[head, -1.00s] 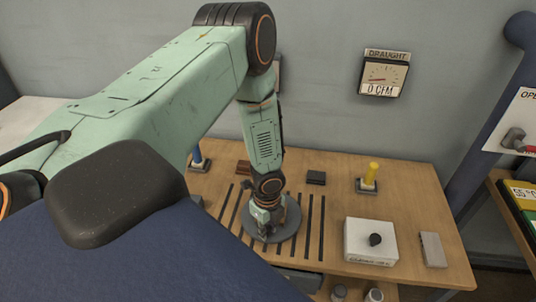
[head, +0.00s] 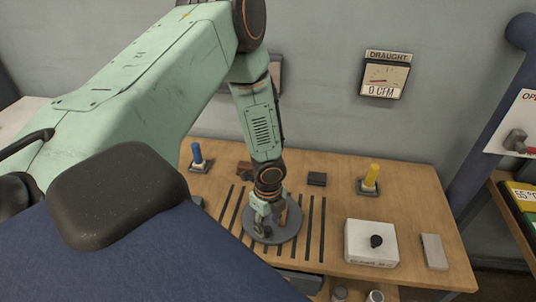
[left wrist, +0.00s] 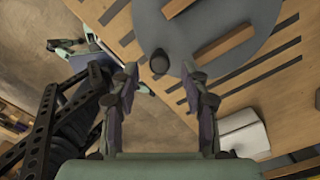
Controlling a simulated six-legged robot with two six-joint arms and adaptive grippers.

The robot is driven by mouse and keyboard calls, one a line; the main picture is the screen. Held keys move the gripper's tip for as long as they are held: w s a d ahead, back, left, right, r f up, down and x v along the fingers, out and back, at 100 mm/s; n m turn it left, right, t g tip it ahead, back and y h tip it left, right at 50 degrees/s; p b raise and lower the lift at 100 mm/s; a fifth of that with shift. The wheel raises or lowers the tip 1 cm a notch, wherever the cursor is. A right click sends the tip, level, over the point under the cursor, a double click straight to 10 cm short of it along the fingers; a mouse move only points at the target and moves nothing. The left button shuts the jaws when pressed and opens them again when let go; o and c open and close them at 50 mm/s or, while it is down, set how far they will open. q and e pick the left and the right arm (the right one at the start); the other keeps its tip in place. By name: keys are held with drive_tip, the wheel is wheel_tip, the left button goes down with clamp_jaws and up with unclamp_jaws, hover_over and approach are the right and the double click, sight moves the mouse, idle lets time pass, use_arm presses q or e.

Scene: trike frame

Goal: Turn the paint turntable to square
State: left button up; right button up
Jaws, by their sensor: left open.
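The paint turntable is a round grey disc (head: 293,224) on the slatted part of the wooden bench in the head view. In the left wrist view the disc (left wrist: 165,32) fills the top, with wooden bars (left wrist: 225,42) lying on it at a slant. A small dark peg (left wrist: 159,62) stands at its near rim. My left gripper (head: 268,226) points down over the disc. In the wrist view its open fingers (left wrist: 159,71) are on either side of the peg, with gaps visible; I cannot tell their height relative to it.
A white box (head: 358,248) with a dark knob stands right of the disc, beside a small grey block (head: 433,251). A yellow post (head: 371,176) and a blue post (head: 197,153) stand farther back. A draught gauge (head: 385,79) hangs on the wall.

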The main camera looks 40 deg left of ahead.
use_arm(q)
wheel_tip(320, 180, up, 8)
drive_tip(key=shift+r, duration=0.25)
idle(0.6)
drive_tip(key=s+d+f+n+t+h+b, duration=0.25)
drive_tip(key=d+f+n+b, duration=0.35)
drive_tip(key=d+n, duration=0.6)
drive_tip(key=s+a+f+n+g+y+b, duration=0.1)
drive_tip(key=s+f+n+b, duration=0.6)
drive_tip(key=s+f+b, duration=0.7)
drive_tip(key=s+f+g+y, duration=0.1)
drive_tip(key=s+f, duration=0.4)
drive_tip(key=f, duration=0.3)
drive_tip(key=shift+a+f, duration=0.25)
drive_tip(key=shift+f, duration=0.15)
